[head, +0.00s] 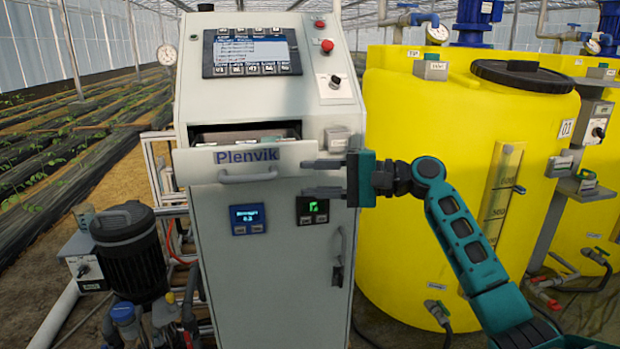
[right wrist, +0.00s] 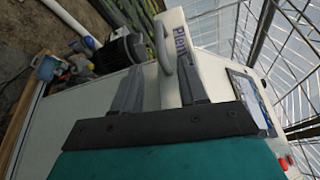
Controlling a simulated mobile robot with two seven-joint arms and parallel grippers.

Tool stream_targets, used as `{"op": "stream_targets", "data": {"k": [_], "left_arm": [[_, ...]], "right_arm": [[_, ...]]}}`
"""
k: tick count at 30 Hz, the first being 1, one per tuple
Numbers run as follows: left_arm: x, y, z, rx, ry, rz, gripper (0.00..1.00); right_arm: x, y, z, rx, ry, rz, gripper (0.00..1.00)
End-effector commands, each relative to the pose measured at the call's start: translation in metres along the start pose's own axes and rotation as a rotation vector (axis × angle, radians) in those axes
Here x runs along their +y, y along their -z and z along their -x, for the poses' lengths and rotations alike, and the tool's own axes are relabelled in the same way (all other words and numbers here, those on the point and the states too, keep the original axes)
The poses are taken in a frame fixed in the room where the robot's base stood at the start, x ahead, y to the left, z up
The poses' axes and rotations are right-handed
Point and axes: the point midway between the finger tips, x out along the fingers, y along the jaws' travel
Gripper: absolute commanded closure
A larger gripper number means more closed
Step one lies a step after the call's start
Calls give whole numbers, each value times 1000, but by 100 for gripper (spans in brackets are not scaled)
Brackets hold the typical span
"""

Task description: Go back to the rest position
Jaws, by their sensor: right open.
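My right gripper (head: 322,178) is open and empty in front of the grey control cabinet (head: 280,290), just right of its drawer. Its two fingers point left, one above the other, in the head view. The drawer (head: 192,165), marked Plenvik, is pulled out, and some contents show inside its open top. The drawer handle (head: 248,177) is left of the fingertips and apart from them. In the right wrist view the open fingers (right wrist: 157,85) show with the handle (right wrist: 166,50) beyond them. My left gripper is not in view.
A yellow tank (head: 430,230) with a black lid (head: 525,76) stands close behind my right arm. The screen (head: 250,52) and red buttons are on the cabinet top. Planted rows lie at far left.

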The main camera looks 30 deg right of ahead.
Motion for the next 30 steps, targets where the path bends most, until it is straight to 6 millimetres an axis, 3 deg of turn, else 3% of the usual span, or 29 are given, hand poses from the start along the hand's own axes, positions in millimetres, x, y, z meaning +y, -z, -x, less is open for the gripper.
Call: {"op": "stream_targets", "data": {"k": [7, 11, 14, 16, 21, 24, 27, 30], "left_arm": [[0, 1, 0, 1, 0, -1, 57], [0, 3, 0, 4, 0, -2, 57], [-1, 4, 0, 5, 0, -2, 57], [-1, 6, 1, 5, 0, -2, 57], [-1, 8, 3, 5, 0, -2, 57], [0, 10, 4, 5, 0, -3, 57], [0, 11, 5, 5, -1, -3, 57], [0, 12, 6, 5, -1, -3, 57]], "right_arm": [[3, 0, -1, 4, -4, 2, 58], [36, 4, -10, 52, -55, 31, 58], [95, 8, -21, 133, -148, 101, 58], [147, 6, -27, 197, -238, 184, 58], [265, -20, -22, 303, -465, 459, 58], [319, -47, -12, 324, -587, 645, 58], [360, -81, 1, 319, -693, 842, 58], [388, -118, 15, 295, -779, 1040, 58]]}}
